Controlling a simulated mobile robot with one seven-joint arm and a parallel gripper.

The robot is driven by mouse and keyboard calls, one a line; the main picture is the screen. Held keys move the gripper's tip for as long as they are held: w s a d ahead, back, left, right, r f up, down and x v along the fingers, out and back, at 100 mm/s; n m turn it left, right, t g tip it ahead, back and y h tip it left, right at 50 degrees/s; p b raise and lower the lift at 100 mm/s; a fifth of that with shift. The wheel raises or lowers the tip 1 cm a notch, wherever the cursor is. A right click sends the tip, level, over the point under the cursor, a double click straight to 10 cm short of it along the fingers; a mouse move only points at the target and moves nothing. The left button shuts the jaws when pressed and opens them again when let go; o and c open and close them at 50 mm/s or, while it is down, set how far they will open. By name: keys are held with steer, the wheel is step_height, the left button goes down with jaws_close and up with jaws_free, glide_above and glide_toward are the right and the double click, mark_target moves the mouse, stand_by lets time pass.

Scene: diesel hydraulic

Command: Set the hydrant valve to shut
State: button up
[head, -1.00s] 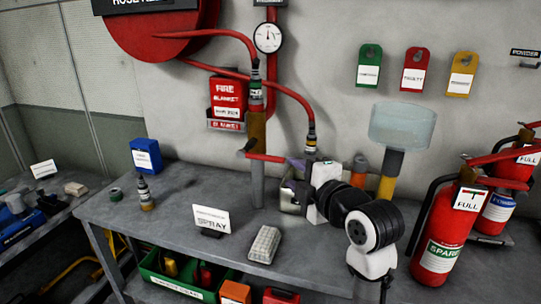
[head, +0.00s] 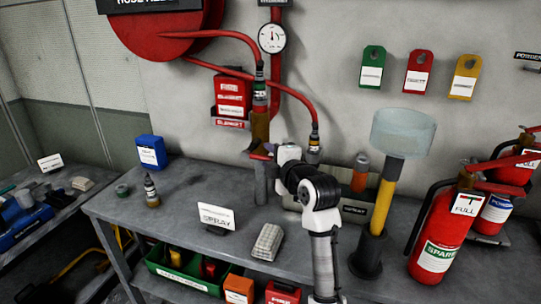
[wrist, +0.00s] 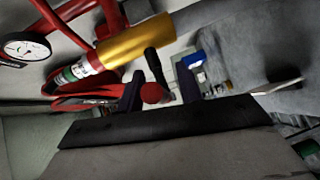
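The hydrant valve is a standpipe at the wall edge of the bench, with a brass body (head: 260,124) above a grey pipe (head: 261,185). Its red lever (head: 258,156) is mostly hidden behind my gripper (head: 272,154) in the head view. In the wrist view the brass body (wrist: 135,38) lies at upper left. A black handle (wrist: 154,65) and the rounded red lever end (wrist: 152,93) show between the two dark fingers of my gripper (wrist: 160,88). The fingers stand apart, with a visible gap beside the red end. I cannot tell if either finger touches it.
Red hoses and a pressure gauge (head: 272,38) are on the wall above. A SPRAY sign (head: 216,217), a pale block (head: 267,241) and a small bottle (head: 151,191) stand left on the bench. A yellow-handled tool (head: 383,205) and extinguishers (head: 440,235) are to the right.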

jaws_close()
steer(key=shift+r, duration=0.1)
stand_by(0.4)
